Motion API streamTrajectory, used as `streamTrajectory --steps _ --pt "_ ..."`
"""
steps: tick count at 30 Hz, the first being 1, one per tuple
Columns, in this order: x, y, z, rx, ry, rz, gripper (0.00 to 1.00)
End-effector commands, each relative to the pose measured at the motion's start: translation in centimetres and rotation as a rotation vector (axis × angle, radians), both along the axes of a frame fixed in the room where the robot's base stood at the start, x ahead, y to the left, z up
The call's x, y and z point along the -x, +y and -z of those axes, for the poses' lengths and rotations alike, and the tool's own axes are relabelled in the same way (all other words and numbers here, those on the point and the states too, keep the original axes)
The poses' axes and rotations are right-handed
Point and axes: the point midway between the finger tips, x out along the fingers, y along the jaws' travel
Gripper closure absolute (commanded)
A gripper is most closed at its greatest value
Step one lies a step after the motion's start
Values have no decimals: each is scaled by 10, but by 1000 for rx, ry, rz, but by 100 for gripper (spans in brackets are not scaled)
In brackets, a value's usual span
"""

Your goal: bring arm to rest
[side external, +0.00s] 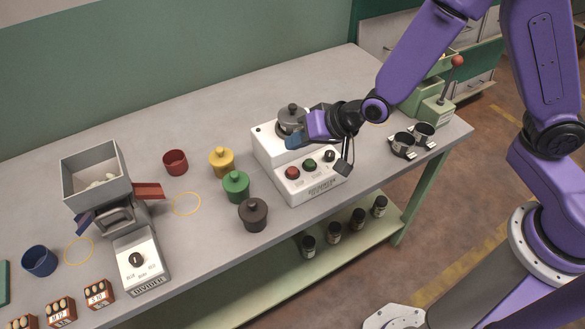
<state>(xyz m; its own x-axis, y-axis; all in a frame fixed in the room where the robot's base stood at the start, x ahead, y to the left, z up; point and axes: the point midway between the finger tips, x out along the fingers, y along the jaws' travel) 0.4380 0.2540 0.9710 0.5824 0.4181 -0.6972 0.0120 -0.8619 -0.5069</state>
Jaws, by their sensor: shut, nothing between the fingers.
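My purple and black arm reaches in from the right over the grey table (330,86). My gripper (292,141) is at the white machine with red and green buttons (311,181), in front of the grey lidded pot (291,116) on its top. The gripper is shut with nothing held. The fingertips are small in this view, and I cannot tell whether they touch the pot or the machine. Part of the machine's top is hidden behind the gripper.
Yellow (222,161), green (236,186) and dark (252,215) lidded pots stand left of the machine. A divider with a hopper (96,175) is further left. Two black cups (403,145) and a green lever press (436,108) are at right. The table's back middle is clear.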

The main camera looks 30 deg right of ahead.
Motion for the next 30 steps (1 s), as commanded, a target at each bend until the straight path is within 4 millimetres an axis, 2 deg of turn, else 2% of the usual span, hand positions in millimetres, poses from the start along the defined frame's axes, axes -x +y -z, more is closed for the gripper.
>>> streamTrajectory --steps 20,23,25,30 --pt "3 0 -2 5 3 -12 100" --pt "17 -2 -9 36 22 -70 100" --pt "36 -5 -17 79 44 -147 100" --pt "102 -30 -43 237 108 -418 100"
